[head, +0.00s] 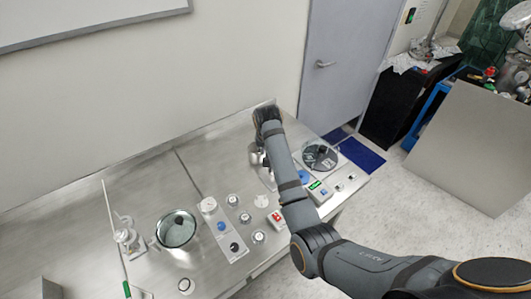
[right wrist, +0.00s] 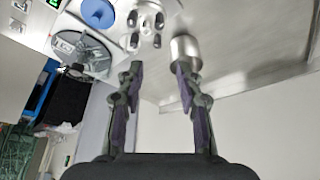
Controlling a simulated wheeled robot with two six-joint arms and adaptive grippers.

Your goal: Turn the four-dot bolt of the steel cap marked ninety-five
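My right arm comes in from the right in the head view, and its gripper end (head: 266,118) is over the far part of the steel bench. In the right wrist view the gripper (right wrist: 158,70) is open, with nothing between its fingers. A steel fitting with several bolt-like posts (right wrist: 145,22) shows above the fingers. A plain steel cylinder (right wrist: 185,48) shows close to the right fingertip; I cannot tell whether they touch. In the head view, steel parts (head: 256,155) show beside my arm, partly hidden by it. No ninety-five marking or dots are readable. My left gripper is not in view.
A round dish with dark inserts (head: 320,157) and a panel with a green display (head: 317,187) stand right of my arm. A round glass-topped vessel (head: 176,229), a stand (head: 126,238) and small fittings (head: 232,201) occupy the left. Bare bench (head: 150,185) lies behind them; a wall rises beyond.

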